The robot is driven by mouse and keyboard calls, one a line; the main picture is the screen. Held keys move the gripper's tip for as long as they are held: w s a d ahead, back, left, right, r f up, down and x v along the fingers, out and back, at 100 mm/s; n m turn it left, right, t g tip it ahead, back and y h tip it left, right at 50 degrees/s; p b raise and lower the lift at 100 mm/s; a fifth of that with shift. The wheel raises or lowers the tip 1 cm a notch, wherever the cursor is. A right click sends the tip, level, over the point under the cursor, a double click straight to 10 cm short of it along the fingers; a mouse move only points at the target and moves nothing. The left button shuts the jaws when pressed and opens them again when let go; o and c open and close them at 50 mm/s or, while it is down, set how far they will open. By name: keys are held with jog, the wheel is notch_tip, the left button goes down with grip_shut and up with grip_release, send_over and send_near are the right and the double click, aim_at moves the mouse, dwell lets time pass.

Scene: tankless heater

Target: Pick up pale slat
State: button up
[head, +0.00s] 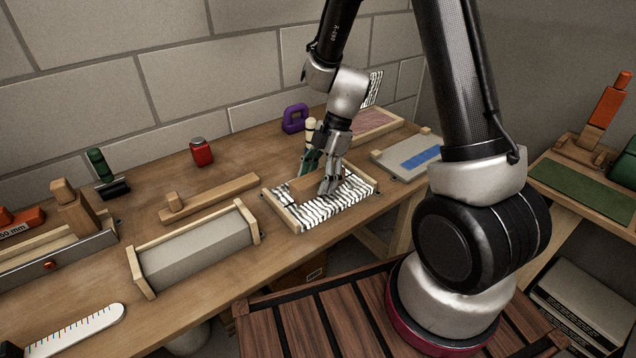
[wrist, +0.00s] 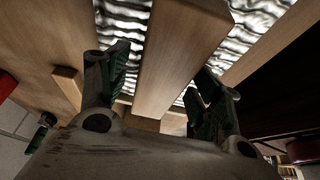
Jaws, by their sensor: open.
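A pale wooden slat (wrist: 183,45) runs lengthwise between my two fingers in the wrist view, over a black-and-white rippled surface. In the head view part of the slat (head: 303,188) shows inside the wooden-framed tray (head: 283,212), beside my fingers. My gripper (head: 328,184) is low over this tray, pointing down. In the wrist view my gripper (wrist: 165,70) is open, with one dark green finger on each side of the slat. Gaps show between the slat and the fingers.
A board with a blue strip (head: 420,158) lies right of the tray. A purple padlock-shaped object (head: 295,118) and a pale-topped upright tool (head: 310,130) stand behind. A wooden float (head: 210,197) and a grey framed block (head: 195,250) lie left. Bare bench lies around the red can (head: 201,152).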

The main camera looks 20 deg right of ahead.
aim_at(318, 175)
jog(key=shift+c, duration=0.2)
jog(key=c, duration=1.3)
notch_tip(318, 175, up, 10)
jog(key=shift+r, duration=0.1)
